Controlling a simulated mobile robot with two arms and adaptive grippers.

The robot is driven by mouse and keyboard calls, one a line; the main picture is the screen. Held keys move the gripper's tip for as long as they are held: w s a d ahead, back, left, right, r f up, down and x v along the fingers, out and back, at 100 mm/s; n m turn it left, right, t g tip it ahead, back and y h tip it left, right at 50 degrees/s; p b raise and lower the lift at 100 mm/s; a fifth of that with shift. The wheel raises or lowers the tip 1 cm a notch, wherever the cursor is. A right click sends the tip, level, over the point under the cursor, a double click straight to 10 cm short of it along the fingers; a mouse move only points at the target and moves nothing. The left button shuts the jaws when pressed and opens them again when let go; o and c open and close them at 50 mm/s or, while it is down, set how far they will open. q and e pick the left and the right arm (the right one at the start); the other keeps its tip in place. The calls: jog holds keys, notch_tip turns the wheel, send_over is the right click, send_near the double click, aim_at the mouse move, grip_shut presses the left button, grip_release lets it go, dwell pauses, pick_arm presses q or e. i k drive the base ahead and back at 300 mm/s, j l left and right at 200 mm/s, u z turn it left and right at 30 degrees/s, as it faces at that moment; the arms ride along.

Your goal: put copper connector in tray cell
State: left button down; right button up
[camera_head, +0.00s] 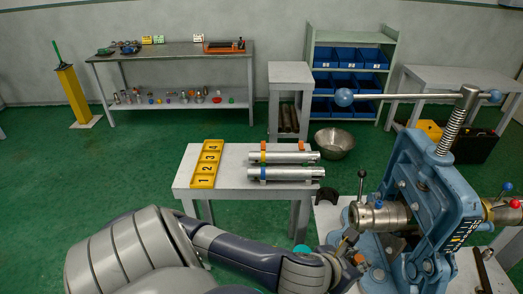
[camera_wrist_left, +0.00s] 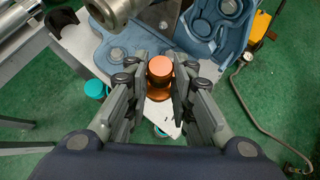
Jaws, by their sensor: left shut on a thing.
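A copper connector (camera_wrist_left: 160,69) sits between the two fingers of my left gripper (camera_wrist_left: 159,88), which is shut on it. In the head view the left gripper (camera_head: 352,255) is at the lower right, beside the blue vise, and a small bit of copper (camera_head: 360,258) shows at its tip. The yellow tray (camera_head: 205,164) lies on the left part of the small grey table, with cells marked 1, 2, 3 and 4. The gripper is to the right of the tray and nearer to me. My right gripper is not in view.
A large blue pipe vise (camera_head: 432,190) with a long handle stands close to the gripper. Two metal pipes (camera_head: 284,157) lie on the grey table (camera_head: 230,159) beside the tray. A metal bowl (camera_head: 334,143) is on the floor behind. Green floor is clear to the left.

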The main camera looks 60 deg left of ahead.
aim_at(210, 158)
jog(key=k+j, duration=0.1)
jog(key=j, duration=0.4)
jog(key=k+j, duration=0.1)
jog(key=j, duration=0.35)
jog(key=k+j, duration=0.15)
jog(key=j, duration=0.35)
jog(key=k+j, duration=0.1)
jog(key=j, duration=0.4)
jog(key=k+j, duration=0.1)
jog(key=j, duration=0.35)
jog(key=k+j+u, duration=0.1)
jog(key=j, duration=0.4)
jog(key=k+j, duration=0.1)
jog(key=j, duration=0.4)
jog(key=i+j, duration=0.3)
jog(key=j, duration=0.25)
